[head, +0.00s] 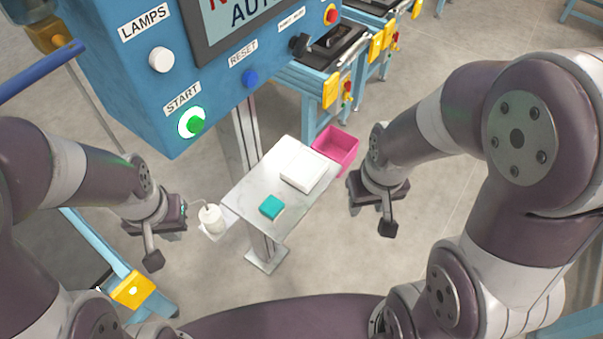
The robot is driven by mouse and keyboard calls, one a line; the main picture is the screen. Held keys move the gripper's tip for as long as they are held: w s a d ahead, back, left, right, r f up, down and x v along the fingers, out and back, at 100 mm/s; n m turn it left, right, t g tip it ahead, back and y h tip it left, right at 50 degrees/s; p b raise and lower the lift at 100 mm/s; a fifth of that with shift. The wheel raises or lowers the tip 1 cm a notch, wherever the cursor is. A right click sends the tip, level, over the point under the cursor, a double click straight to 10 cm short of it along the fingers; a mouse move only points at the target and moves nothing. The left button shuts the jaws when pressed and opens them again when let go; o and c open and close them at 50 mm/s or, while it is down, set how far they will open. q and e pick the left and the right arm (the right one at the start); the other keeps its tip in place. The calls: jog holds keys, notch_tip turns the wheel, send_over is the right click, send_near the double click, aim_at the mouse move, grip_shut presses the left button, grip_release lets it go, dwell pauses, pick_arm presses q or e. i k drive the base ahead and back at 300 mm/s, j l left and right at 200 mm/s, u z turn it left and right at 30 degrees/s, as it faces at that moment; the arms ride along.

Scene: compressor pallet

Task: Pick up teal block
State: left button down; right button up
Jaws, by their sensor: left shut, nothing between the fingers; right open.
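The teal block (271,207) lies on a small grey metal table (246,191), near the table's front edge. My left gripper (152,258) is to the left of the table, shut and empty, apart from the block. My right gripper (387,228) is to the right of the table, open and empty, also apart from the block. The fingers of both grippers are small in the view.
A white box (303,167) sits on the table behind the block. A pink bin (337,147) is at the table's back right. A blue control panel (130,75) overhangs the back left.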

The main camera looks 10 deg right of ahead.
aim_at(273, 207)
jog(key=i+l+u, duration=0.25)
jog(key=i+l, duration=0.15)
jog(key=l, duration=0.25)
jog(key=i+l+u, duration=0.1)
jog(key=l, duration=0.25)
jog(key=i+l+u, duration=0.1)
jog(key=i+l, duration=0.15)
jog(key=l, duration=0.15)
